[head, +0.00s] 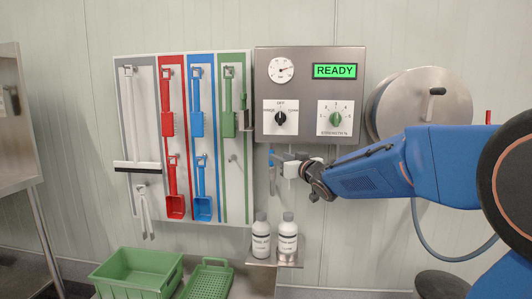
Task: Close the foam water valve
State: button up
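The box has a gauge (281,70), a green READY display (335,71), a black selector knob (280,118) and a green strength knob (336,119).
Two white bottles (261,240) stand on a small shelf (262,263) below my gripper. A board with red, blue and green tools (240,210) hangs left. A steel hose reel (400,90) is behind my arm. Green crates (135,270) sit lower left; a steel cabinet (15,130) is far left.

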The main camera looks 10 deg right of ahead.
jog(key=x, duration=1.1)
jog(key=shift+w, duration=0.35)
jog(key=shift+c, duration=0.2)
grip_shut()
jog(key=shift+a, duration=0.15)
